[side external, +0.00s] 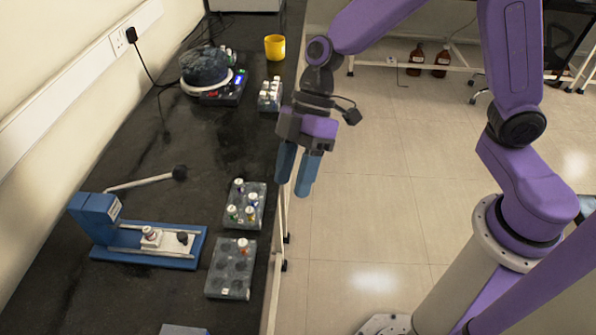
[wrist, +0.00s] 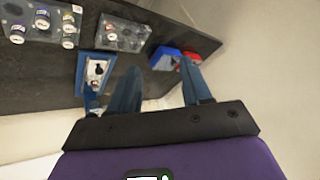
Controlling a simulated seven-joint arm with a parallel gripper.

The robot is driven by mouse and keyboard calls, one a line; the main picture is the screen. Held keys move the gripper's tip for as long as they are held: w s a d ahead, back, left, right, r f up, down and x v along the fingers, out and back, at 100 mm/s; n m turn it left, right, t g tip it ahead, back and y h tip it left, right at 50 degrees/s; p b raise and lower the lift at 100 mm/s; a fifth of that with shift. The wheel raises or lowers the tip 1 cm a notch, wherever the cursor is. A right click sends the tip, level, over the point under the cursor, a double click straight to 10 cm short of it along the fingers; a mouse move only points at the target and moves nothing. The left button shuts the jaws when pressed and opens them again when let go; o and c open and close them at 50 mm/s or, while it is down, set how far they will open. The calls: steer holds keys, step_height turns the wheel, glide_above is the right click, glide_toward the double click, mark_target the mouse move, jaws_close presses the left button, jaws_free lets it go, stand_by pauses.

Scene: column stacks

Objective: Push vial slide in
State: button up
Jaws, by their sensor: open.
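A blue press-like device (side external: 105,222) with a long lever ending in a dark knob stands on the black bench at the left. Its low base carries a slide (side external: 168,240) with a white-capped vial (side external: 151,235) on it and a dark knob to the right of the vial. My gripper (side external: 297,172) hangs at the bench's right edge, well above and right of the device. Its two blue fingers are apart with nothing between them.
Two grey vial racks, one with several vials (side external: 245,205) and one nearly empty (side external: 231,270), stand right of the device. Farther back are a small rack (side external: 270,95), a round-topped instrument (side external: 207,75) and a yellow cup (side external: 275,46). Bare bench lies behind the lever.

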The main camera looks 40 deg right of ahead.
steer(key=shift+s+d+r, duration=0.1)
steer(key=shift+s+d, duration=0.05)
steer(key=shift+s, duration=0.15)
stand_by(0.4)
steer(key=n+t+h, duration=0.6)
steer(key=n+t, duration=1)
steer(key=n, duration=0.3)
glide_toward(184, 238)
steer(key=x, duration=0.8)
steer(key=shift+w, duration=0.35)
